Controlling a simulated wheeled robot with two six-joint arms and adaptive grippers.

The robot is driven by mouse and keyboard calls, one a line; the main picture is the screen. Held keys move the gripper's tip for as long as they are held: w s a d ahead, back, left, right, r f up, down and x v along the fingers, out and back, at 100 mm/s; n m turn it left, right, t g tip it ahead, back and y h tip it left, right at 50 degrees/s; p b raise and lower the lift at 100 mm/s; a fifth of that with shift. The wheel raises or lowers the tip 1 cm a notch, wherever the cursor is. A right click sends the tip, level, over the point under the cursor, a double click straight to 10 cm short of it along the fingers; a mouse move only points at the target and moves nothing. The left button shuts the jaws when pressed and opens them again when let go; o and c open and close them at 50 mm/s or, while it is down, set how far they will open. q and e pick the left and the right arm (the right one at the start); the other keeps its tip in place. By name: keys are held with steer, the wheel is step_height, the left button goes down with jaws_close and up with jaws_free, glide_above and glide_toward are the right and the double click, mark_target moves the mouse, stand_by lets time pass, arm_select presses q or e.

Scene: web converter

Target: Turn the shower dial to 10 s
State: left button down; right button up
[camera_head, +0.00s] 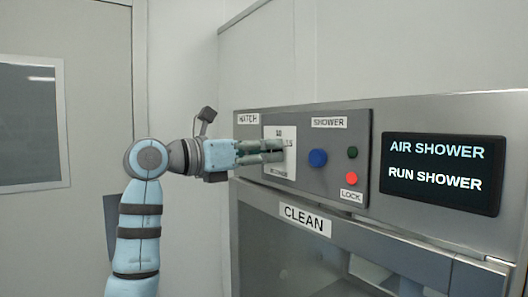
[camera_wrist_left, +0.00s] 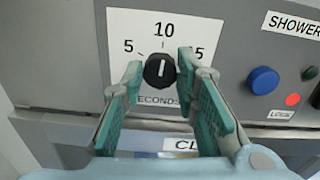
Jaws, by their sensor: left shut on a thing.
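The shower dial (camera_wrist_left: 157,74) is a round black knob with a white pointer line, on a white plate marked 5, 10, 15 and SECONDS. In the left wrist view its pointer stands about upright, toward the 10. My left gripper (camera_head: 281,150) reaches the plate (camera_head: 285,172) from the left. In the wrist view the left gripper's teal fingers (camera_wrist_left: 160,66) are on either side of the dial, shut on it. In the head view the fingers hide the dial. My right gripper is not in view.
Right of the dial plate are a blue button (camera_head: 317,158), a small green button (camera_head: 352,153) and a red LOCK button (camera_head: 351,178). The screen (camera_head: 440,175) reads AIR SHOWER, RUN SHOWER. A hatch labelled CLEAN (camera_head: 305,218) lies below.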

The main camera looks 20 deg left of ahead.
arm_select(q)
steer(key=shift+n+p, duration=0.4)
steer(key=shift+n, duration=0.1)
steer(key=c, duration=1.2)
jaws_free()
steer(key=shift+c, duration=0.2)
steer(key=shift+a, duration=0.1)
steer(key=v, duration=1.2)
steer(key=shift+r, duration=0.1)
